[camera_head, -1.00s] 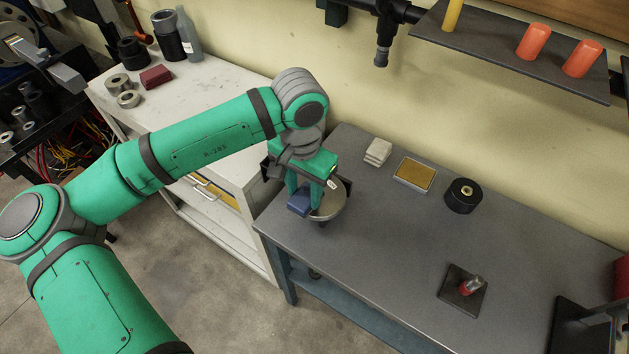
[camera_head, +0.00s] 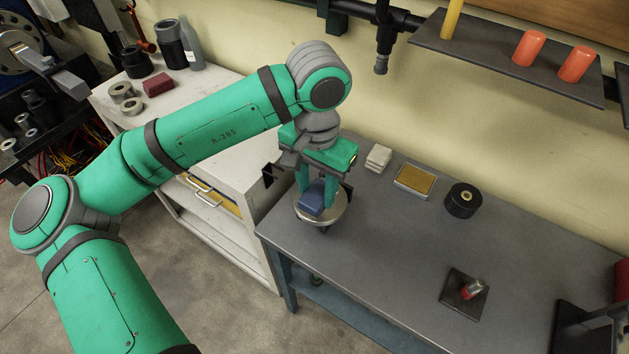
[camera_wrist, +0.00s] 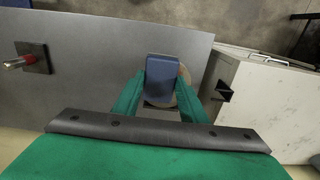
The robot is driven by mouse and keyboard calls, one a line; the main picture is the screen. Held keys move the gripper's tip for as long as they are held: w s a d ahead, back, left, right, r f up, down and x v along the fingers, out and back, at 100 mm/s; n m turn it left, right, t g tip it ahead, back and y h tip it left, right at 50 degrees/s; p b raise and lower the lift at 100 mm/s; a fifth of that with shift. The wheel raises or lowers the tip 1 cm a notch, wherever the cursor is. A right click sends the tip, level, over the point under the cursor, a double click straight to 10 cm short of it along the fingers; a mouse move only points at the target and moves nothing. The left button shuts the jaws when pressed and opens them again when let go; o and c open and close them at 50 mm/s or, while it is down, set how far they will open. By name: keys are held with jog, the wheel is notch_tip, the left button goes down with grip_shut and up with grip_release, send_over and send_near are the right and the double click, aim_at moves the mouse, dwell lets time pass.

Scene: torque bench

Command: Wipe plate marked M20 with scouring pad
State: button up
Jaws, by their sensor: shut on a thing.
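My gripper (camera_head: 317,190) is shut on a blue block-shaped pad (camera_head: 313,201), with one finger on each side of it. The pad is over a round, pale metal plate (camera_head: 340,208) at the left end of the grey bench. It looks to be on or just above the plate; I cannot tell contact for sure. In the wrist view the pad (camera_wrist: 162,75) lies between the green fingers and covers much of the plate (camera_wrist: 185,90). No M20 mark is readable on the plate.
On the grey bench (camera_head: 370,250) are a pale stacked block (camera_head: 378,158), a tan-topped tray (camera_head: 415,180), a black cylinder (camera_head: 463,200) and a dark square base with a red-and-silver piece (camera_head: 472,289). A white cabinet (camera_head: 240,165) stands left. The bench middle is clear.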

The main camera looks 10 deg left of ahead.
jog(key=shift+w+d+r, duration=0.1)
jog(key=shift+r, duration=0.8)
jog(key=shift+s, duration=0.2)
